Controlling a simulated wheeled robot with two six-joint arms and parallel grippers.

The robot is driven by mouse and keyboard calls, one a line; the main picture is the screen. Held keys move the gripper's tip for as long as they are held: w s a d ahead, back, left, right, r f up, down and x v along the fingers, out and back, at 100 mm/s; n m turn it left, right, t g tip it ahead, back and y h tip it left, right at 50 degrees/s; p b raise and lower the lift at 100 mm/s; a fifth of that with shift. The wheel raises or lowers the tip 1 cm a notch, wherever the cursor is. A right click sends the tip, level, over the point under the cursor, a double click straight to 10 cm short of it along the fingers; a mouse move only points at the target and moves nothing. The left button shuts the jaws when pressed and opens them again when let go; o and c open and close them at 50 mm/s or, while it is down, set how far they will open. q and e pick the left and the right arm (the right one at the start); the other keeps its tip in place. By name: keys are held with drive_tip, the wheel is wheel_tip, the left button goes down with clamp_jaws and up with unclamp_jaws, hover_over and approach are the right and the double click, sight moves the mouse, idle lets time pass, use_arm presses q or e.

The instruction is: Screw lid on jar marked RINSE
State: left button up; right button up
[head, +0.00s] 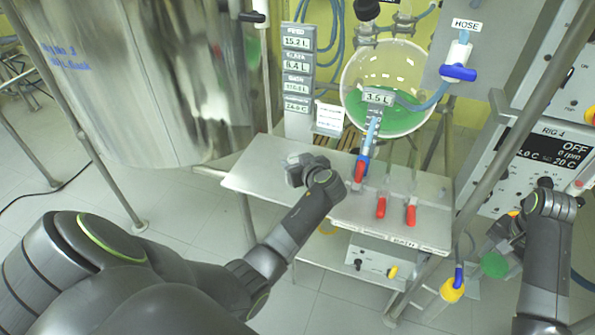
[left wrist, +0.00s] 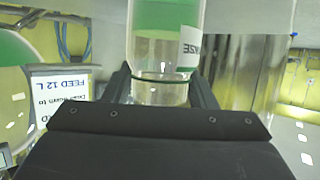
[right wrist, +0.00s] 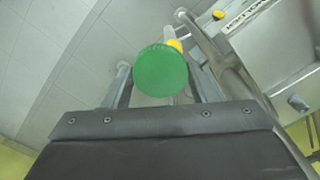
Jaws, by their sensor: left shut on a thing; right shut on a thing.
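A clear jar (left wrist: 150,55) with a green part and a partly visible white label (left wrist: 190,45), its lettering cut off, is between the fingers of my left gripper (left wrist: 160,85). In the head view my left gripper (head: 300,170) is shut over the left part of the metal bench, and I cannot make out the jar there. A round green lid (right wrist: 160,71) is held between the fingers of my right gripper (right wrist: 160,90). In the head view the lid (head: 494,264) shows beside my right gripper (head: 505,240), low at the right. Jar and lid are well apart.
A metal bench (head: 270,180) with red-handled valves (head: 381,207) lies ahead. A round glass vessel (head: 385,70) with green liquid hangs above it. A large steel drum (head: 170,80) stands left. A control box (head: 540,160) and a metal post are near my right arm.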

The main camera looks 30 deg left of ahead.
use_arm(q)
drive_tip(key=shift+r, duration=0.15)
wheel_tip(320, 180, up, 10)
drive_tip(key=b, duration=0.1)
idle(0.3)
drive_tip(key=o, duration=0.4)
clamp_jaws()
